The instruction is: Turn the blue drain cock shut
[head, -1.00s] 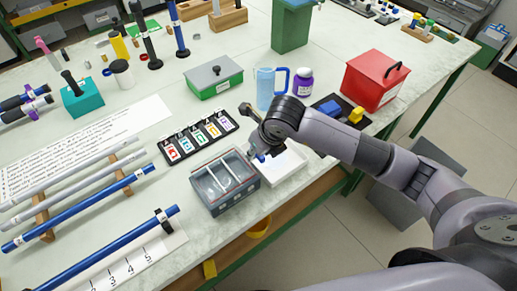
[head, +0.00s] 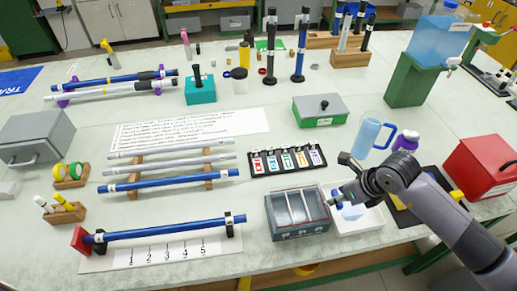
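A clear tank of blue water (head: 440,42) stands on a green stand (head: 408,80) at the back right. A small pale cock (head: 453,64) sits low on its front; its handle's position is too small to tell. My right gripper (head: 338,200) is over the white tray (head: 362,221) at the front right, well away from the tank. A small blue thing (head: 351,211) shows just below the gripper, in or over the tray. I cannot tell what it is, whether it is held, or whether the fingers are shut. My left gripper is out of view.
A clear-lidded grey box (head: 297,232) stands just left of the white tray. Rods on racks fill the left.

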